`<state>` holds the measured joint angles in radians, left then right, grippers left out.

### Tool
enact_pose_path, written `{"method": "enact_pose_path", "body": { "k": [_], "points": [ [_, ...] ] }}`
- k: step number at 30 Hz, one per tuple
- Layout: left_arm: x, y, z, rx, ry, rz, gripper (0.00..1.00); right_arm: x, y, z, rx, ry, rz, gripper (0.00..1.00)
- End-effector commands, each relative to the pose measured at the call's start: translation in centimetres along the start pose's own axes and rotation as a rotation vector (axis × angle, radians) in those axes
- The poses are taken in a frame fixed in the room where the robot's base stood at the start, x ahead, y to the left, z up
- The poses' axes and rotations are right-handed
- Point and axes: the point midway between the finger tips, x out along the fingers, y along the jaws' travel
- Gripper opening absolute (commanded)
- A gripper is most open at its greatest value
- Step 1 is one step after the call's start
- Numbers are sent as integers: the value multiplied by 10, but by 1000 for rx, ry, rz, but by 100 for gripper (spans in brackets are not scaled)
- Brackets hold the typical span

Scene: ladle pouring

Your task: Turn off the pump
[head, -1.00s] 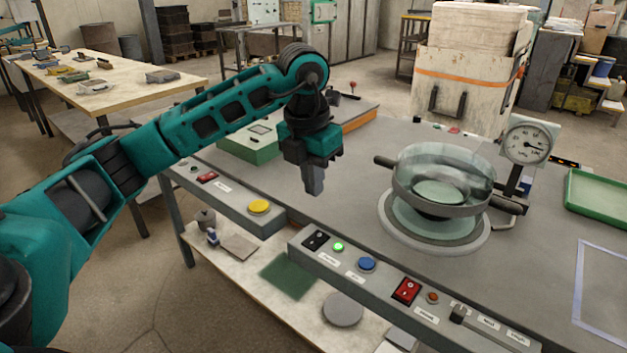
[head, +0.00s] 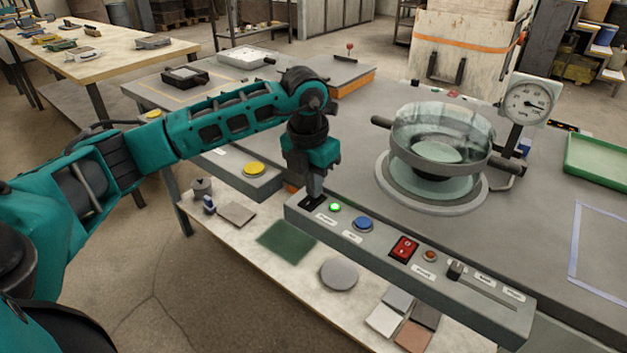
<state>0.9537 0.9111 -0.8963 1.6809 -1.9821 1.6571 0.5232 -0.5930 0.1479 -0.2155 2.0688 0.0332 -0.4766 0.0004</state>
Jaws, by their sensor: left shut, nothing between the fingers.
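The front control panel (head: 470,312) carries a black rocker switch (head: 311,201) at its left end, beside a lit green lamp (head: 334,207). A blue button (head: 363,224), a red rocker switch (head: 403,249) and a small orange-red lamp (head: 430,256) follow to the right. The labels are too small to read, so I cannot tell which control is the pump's. My left gripper (head: 315,192) is shut and empty, pointing down with its tips at the black switch and partly hiding it. I cannot tell whether they touch. My right gripper is not in view.
A glass-domed chamber (head: 437,150) stands on the table behind the panel, with a dial gauge (head: 529,103) at its right. A separate panel with a yellow button (head: 254,168) lies to the left. A green tray (head: 597,158) is at the far right.

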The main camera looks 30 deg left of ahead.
Motion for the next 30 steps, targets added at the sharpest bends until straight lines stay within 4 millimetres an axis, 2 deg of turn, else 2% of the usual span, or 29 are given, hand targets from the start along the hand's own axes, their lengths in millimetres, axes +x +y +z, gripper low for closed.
{"method": "enact_pose_path", "body": {
  "k": [4,30],
  "points": [
    [10,0,1,-1,1,0,0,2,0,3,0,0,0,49],
    [7,0,-18,1,15,1,0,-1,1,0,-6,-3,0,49]
  ]
}}
